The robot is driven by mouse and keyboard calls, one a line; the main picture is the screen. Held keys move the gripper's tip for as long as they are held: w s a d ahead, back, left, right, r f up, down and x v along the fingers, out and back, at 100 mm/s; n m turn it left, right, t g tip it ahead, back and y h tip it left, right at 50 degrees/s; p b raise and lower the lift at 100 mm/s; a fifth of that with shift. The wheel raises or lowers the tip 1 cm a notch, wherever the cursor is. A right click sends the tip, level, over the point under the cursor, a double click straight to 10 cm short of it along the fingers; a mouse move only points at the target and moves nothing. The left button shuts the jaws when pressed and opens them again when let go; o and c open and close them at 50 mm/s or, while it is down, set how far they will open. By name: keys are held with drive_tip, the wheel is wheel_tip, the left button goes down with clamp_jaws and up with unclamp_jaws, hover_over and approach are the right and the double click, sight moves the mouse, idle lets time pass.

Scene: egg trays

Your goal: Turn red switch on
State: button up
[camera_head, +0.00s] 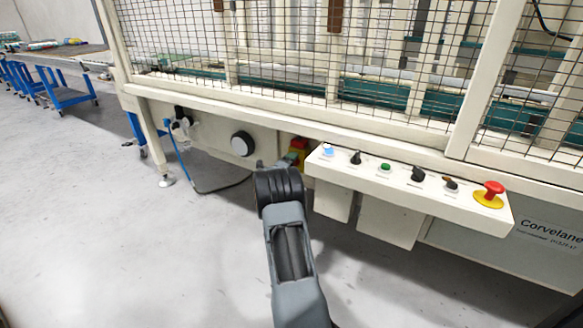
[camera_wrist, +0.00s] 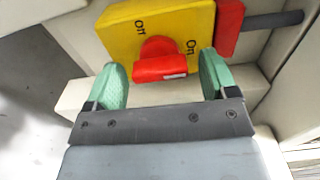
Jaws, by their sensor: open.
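The red switch (camera_wrist: 160,60) is a rotary knob on a yellow plate (camera_wrist: 118,30), seen in the wrist view. My gripper (camera_wrist: 168,80) is open, with one green fingertip on each side of the knob and gaps between. I cannot tell how deep the fingers reach. In the head view the switch box (camera_head: 300,144) shows red and yellow behind my gripper (camera_head: 291,158), which partly hides it.
A cream control panel (camera_head: 400,193) with several buttons and a red emergency knob (camera_head: 493,188) juts out at the right. A wire mesh fence rises above. Grey floor is clear in front.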

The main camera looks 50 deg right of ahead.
drive_tip(key=p+v, duration=0.4)
drive_tip(key=v, duration=0.9)
drive_tip(key=shift+a, duration=0.4)
drive_tip(key=shift+f, duration=0.1)
drive_tip(key=w+a+r+n+t+y+p, duration=0.3)
drive_tip(key=a+r+n+p, duration=0.15)
drive_tip(key=r, duration=0.35)
drive_tip(key=w+a+r+n+t+y+p, duration=0.2)
drive_tip(key=a+r+n+p, duration=0.1)
drive_tip(key=r+p, duration=0.4)
drive_tip(key=s+a+r+n+t+y+p, duration=0.25)
drive_tip(key=a+r+n+y+p, duration=0.9)
drive_tip(key=a+r, duration=0.7)
drive_tip(key=s+a+r+n+g+p, duration=0.3)
drive_tip(key=s+r+n+p, duration=0.4)
drive_tip(key=s, duration=0.4)
drive_tip(key=s+a+r+n+g+p, duration=0.4)
drive_tip(key=s+r+n+p, duration=0.3)
drive_tip(key=s, duration=0.5)
drive_tip(key=shift+s+r+n+g+y+p, duration=0.3)
drive_tip(key=shift+r+g+y+p, duration=0.15)
drive_tip(key=shift+r+g+p, duration=0.25)
